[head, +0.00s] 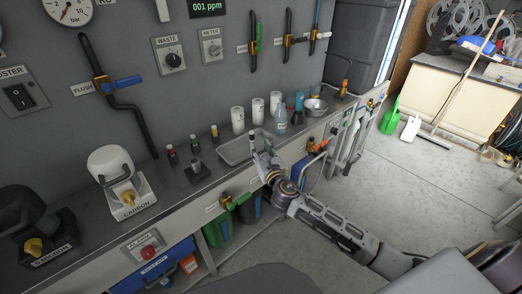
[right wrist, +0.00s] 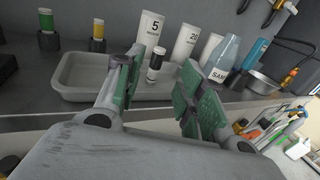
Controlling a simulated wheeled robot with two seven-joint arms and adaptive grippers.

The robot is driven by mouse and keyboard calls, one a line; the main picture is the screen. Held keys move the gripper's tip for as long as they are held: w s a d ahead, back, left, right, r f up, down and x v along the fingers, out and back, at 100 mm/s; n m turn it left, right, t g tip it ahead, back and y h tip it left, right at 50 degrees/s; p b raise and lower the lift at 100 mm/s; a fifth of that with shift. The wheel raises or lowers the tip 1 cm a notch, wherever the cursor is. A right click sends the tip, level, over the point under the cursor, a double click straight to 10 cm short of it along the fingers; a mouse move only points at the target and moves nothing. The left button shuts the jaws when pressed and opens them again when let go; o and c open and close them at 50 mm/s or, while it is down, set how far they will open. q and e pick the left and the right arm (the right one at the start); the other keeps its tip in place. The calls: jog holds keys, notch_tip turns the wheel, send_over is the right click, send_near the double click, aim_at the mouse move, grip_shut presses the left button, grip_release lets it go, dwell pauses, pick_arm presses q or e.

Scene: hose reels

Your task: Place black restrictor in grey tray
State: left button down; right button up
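The grey tray (head: 229,158) sits on the bench by the wall; the right wrist view shows its front wall (right wrist: 85,97). My right gripper (head: 261,145) is over the tray's right end. In the right wrist view my right gripper (right wrist: 165,85) has its green-padded fingers spread apart. The black restrictor (right wrist: 155,66), a small black cylinder with a pale band, shows upright between them, close to the left finger and against the tray's interior. I cannot tell whether it touches that finger. My left gripper is not in view.
White labelled cylinders (head: 257,111), a bottle (head: 281,119) and a metal bowl (head: 315,107) stand right of the tray.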

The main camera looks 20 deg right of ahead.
dwell(0.3)
jog(key=s+d+f+m+g, duration=0.1)
jog(key=s+f+m+g, duration=0.25)
jog(key=f+m, duration=0.4)
jog(key=s+d+f+m+g+h, duration=0.15)
jog(key=s+f+m, duration=0.35)
jog(key=f, duration=0.6)
jog(key=s+f+m+g, duration=0.4)
jog(key=f+m, duration=0.2)
jog(key=f, duration=0.4)
jog(key=s+a+f+m+g+y, duration=0.1)
jog(key=s+a+f+m+g, duration=0.2)
jog(key=s+f+m, duration=0.4)
jog(key=s+a+f+m+g+y, duration=0.2)
jog(key=s+f+m, duration=0.5)
jog(key=s, duration=0.9)
notch_tip(320, 180, down, 4)
jog(key=shift+a+r+g, duration=0.15)
jog(key=shift+a+g, duration=0.4)
jog(key=shift+g, duration=0.45)
